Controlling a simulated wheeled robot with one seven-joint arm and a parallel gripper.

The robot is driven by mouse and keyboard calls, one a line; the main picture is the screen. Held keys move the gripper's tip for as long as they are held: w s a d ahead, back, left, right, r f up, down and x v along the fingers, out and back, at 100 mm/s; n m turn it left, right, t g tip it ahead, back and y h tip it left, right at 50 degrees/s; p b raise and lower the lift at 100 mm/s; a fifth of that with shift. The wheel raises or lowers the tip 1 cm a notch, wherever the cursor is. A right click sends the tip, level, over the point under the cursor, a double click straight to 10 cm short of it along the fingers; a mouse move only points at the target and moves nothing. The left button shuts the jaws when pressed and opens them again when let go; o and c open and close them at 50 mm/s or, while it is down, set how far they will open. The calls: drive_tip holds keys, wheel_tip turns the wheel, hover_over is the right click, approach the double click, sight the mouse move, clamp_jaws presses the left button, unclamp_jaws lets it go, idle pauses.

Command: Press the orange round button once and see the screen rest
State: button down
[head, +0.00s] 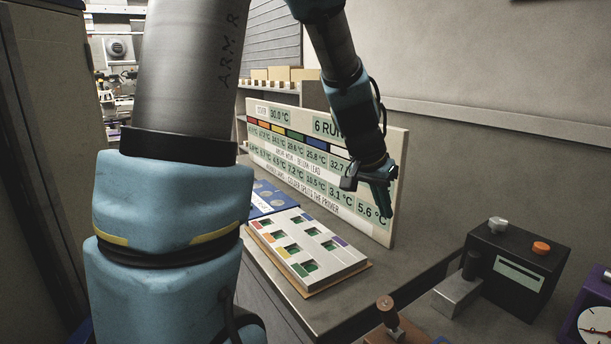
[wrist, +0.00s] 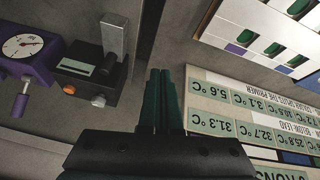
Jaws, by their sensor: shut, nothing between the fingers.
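The orange round button (head: 541,247) sits on top of a black box (head: 520,262) at the right of the head view. The box has a small pale screen (head: 519,273) on its front; no text on it is readable. A grey knob (head: 497,225) stands beside the button. In the wrist view the orange button (wrist: 69,89) and the screen (wrist: 76,67) show at the upper left. My gripper (head: 387,212) is shut and empty, pointing down in front of the display board, left of the box and apart from it. Its fingers also show in the wrist view (wrist: 161,75).
A large display board (head: 400,170) with temperature readings stands behind my gripper. A white tray (head: 345,262) with coloured labels lies on the bench. A purple device with a dial (head: 597,325) is right of the box. A brown-knobbed item (head: 386,305) is at the front.

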drive_tip(key=s+a+f+n+y, duration=0.1)
drive_tip(key=s+a+n, duration=0.1)
drive_tip(key=a, duration=0.6)
drive_tip(key=s+a+f+n+y, duration=0.1)
drive_tip(key=s+a+f+n, duration=0.1)
drive_tip(key=a, duration=0.6)
drive_tip(key=s+a+f+n+g+y, duration=0.1)
drive_tip(key=s+a+n, duration=0.3)
drive_tip(key=a, duration=0.4)
drive_tip(key=shift+f+y, duration=0.6)
drive_tip(key=shift+f, duration=0.1)
drive_tip(key=shift+d, duration=0.1)
